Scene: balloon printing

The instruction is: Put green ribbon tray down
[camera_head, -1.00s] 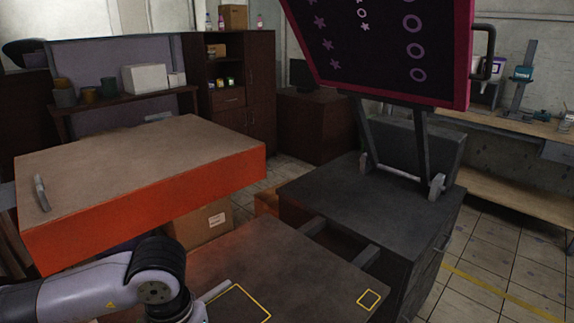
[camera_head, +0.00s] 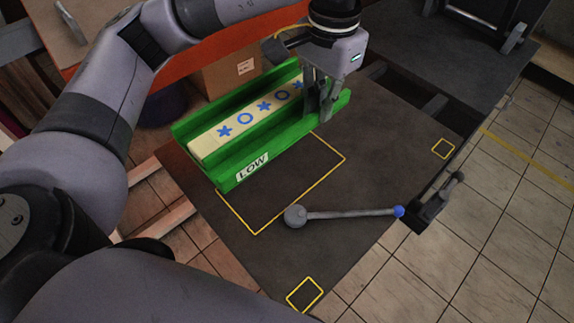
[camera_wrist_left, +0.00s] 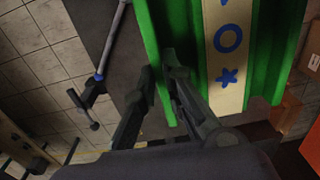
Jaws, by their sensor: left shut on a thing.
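The green ribbon tray (camera_head: 282,147) is a long trough with a "LOW" label on its near end, and it also shows in the wrist view (camera_wrist_left: 270,60). A pale ribbon strip (camera_head: 213,136) with blue stars and rings lies along it. My left gripper (camera_head: 324,112) is shut on the tray's near side wall at the right end; its fingers show in the wrist view (camera_wrist_left: 160,78). The tray is over the back-left of the dark table (camera_head: 395,185), beside and partly over the large yellow outline (camera_head: 300,197). I cannot tell whether it touches the table. My right gripper is not in view.
A lever with a round grey end and blue tip (camera_head: 350,213) lies in front of the outline. Small yellow squares (camera_head: 305,294) mark the table's corners. A cardboard box (camera_head: 232,72) stands behind the tray. The table's right part is clear.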

